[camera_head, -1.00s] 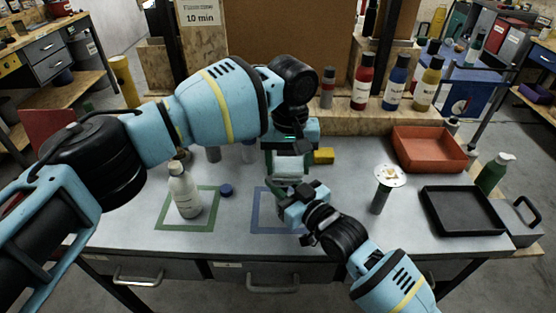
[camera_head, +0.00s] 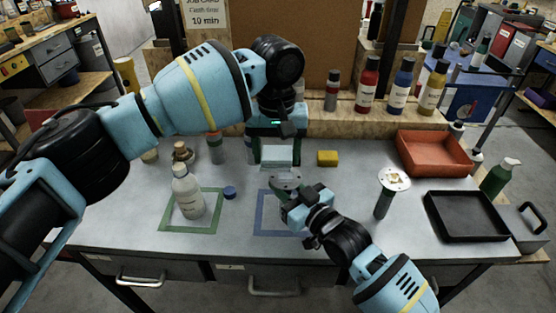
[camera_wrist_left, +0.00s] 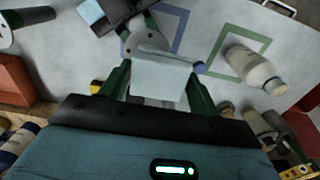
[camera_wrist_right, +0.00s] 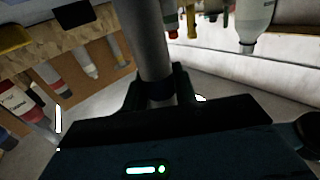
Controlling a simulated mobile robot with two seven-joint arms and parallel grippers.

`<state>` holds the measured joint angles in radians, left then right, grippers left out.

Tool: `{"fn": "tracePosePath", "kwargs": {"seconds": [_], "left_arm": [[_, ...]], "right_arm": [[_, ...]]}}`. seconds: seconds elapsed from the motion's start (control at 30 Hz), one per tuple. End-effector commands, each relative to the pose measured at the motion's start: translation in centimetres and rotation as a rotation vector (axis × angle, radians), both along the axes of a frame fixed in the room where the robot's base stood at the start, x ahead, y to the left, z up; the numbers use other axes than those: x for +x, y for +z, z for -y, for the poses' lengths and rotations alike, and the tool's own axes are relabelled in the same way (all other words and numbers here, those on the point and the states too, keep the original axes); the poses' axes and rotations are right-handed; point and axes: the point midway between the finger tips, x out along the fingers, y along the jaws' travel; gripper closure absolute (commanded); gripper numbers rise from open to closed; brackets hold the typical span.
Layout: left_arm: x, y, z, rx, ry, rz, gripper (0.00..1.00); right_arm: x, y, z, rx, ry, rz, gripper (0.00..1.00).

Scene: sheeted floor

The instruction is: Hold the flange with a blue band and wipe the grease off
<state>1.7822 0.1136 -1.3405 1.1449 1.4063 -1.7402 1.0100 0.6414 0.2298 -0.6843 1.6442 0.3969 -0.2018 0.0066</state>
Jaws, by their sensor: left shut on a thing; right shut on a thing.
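My left gripper (camera_head: 277,150) is shut on a white cloth (camera_wrist_left: 160,80), which spans between its fingers. My right gripper (camera_head: 303,204) is shut on the grey stem of a flange (camera_wrist_right: 147,40). A dark, bluish band (camera_wrist_right: 160,90) shows around the stem at the fingers. The flange's disc (camera_head: 287,183) is just in front of and below the cloth; in the left wrist view the cloth overlaps the disc (camera_wrist_left: 140,42). Whether they touch, or grease is on this disc, I cannot tell. Another flange (camera_head: 394,179) stands on the right with yellowish-brown matter on top.
A white bottle (camera_head: 188,195) stands in a green outlined square, beside a blue cap (camera_head: 230,192). A blue outlined square (camera_head: 262,228) lies below my right gripper. A yellow block (camera_head: 327,158), red tray (camera_head: 434,150) and black tray (camera_head: 467,216) are to the right.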

Motion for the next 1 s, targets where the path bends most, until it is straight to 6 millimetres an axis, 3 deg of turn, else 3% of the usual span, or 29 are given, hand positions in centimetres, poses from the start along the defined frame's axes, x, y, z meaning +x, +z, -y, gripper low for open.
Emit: {"fn": "tracePosePath", "kwargs": {"seconds": [0.43,0.97,1.0], "left_arm": [[0.0,3.9,0.0,0.0,0.0,0.002,0.6],[0.0,4.2,0.0,0.0,0.0,0.001,0.6],[0.0,4.2,0.0,0.0,0.0,0.001,0.6]], "right_arm": [[0.0,0.0,0.0,0.0,0.0,0.0,1.0],[0.0,0.0,0.0,0.0,0.0,0.0,1.0],[0.0,0.1,0.0,0.001,0.0,0.002,0.69]]}}
